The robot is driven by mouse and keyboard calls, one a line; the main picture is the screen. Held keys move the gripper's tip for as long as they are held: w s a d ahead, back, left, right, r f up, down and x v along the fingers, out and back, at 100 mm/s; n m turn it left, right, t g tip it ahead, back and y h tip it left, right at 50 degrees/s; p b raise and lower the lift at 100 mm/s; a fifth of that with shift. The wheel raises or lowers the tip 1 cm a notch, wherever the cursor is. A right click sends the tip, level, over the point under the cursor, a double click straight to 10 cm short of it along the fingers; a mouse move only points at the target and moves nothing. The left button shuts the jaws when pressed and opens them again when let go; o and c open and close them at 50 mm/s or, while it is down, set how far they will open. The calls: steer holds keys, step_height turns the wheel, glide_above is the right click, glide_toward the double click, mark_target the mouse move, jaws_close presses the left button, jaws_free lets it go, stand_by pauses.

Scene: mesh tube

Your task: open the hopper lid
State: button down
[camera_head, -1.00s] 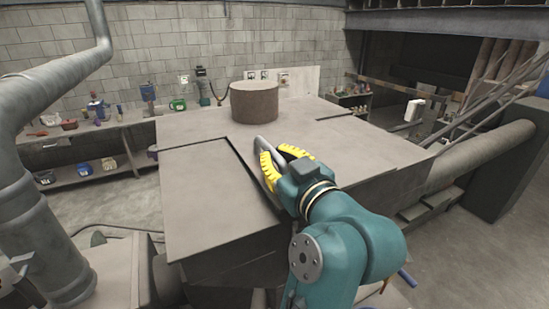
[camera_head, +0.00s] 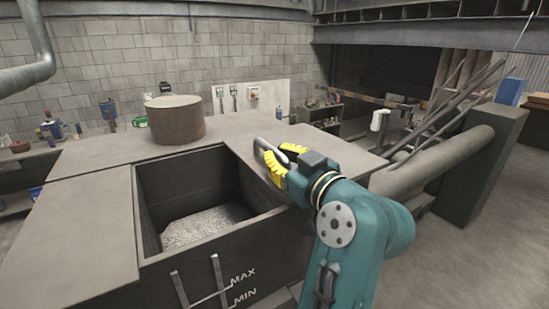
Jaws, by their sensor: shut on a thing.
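The hopper (camera_head: 85,240) is a large grey box with a flat top. A wide rectangular opening shows in its top, with dark inner walls and pale grey granular material (camera_head: 208,226) lying inside. The flat grey hopper lid (camera_head: 345,157) lies to the right of this opening, partly hidden by my arm. My gripper (camera_head: 274,153), with yellow fingers, is shut around a grey bar-like handle (camera_head: 267,146) at the lid, just right of the opening's edge. The grip itself is partly hidden by the fingers.
A round grey drum (camera_head: 175,122) stands on the top behind the opening. MAX and MIN marks (camera_head: 243,286) are on the hopper's front. A thick pipe (camera_head: 435,160) and slanted bars are at the right. Clear floor (camera_head: 475,260) lies at the lower right.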

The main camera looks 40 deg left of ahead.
steer(key=shift+w+r, duration=0.1)
steer(key=shift+r, duration=0.05)
steer(key=c, duration=1)
jaws_free()
steer(key=v, duration=1.2)
